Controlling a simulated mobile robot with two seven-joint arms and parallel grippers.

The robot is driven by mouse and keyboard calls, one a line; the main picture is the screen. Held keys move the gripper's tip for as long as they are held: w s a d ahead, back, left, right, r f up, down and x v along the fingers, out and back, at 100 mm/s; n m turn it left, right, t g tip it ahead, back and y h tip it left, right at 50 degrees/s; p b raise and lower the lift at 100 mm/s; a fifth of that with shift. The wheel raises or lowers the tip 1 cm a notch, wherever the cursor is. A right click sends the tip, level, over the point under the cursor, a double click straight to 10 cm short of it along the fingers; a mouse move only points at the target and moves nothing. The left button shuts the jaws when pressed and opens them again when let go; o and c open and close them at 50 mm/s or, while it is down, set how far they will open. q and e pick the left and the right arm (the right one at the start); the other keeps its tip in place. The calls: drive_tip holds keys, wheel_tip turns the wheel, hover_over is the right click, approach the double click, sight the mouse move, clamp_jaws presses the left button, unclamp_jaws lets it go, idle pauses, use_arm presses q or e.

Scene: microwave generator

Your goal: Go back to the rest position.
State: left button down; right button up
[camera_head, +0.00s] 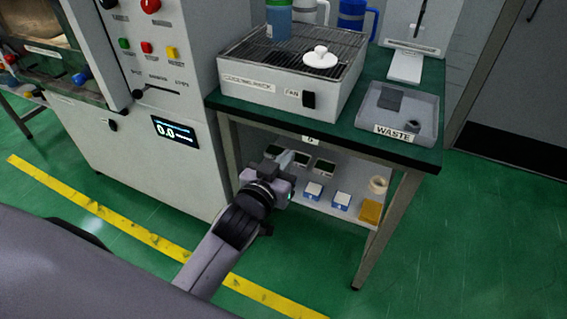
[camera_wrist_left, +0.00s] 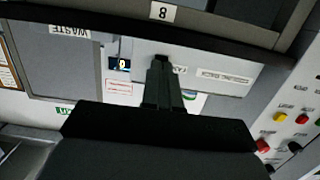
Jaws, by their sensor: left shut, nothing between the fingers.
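My left gripper (camera_head: 287,158) is in front of the green-topped table (camera_head: 400,148), below its front edge and near the left table leg. In the left wrist view its fingers (camera_wrist_left: 161,75) are together with nothing between them. The left arm reaches in from the lower left of the head view. My right gripper is in neither view.
A machine panel (camera_head: 175,75) with knobs and buttons stands left of the table. A cooling rack box (camera_head: 290,90) and a waste tray (camera_head: 408,115) are on the tabletop. Small boxes (camera_head: 341,201) stand on the lower shelf. The green floor at right is clear.

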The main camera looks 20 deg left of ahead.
use_arm(q)
drive_tip(key=shift+s, duration=0.3)
drive_tip(key=shift+s+f, duration=0.1)
drive_tip(key=shift+f, duration=0.05)
drive_tip(key=s+a+f+m+g+p, duration=0.1)
drive_tip(key=s+f+g+p, duration=0.1)
drive_tip(key=s+f, duration=0.5)
drive_tip(key=s+a+f+g+h+p, duration=0.1)
drive_tip(key=s+f+g, duration=0.3)
drive_tip(key=s, duration=0.9)
wheel_tip(320, 180, down, 4)
drive_tip(key=shift+a+r+m+p, duration=0.2)
drive_tip(key=shift+a+m+p, duration=0.05)
drive_tip(key=shift+m+p, duration=0.2)
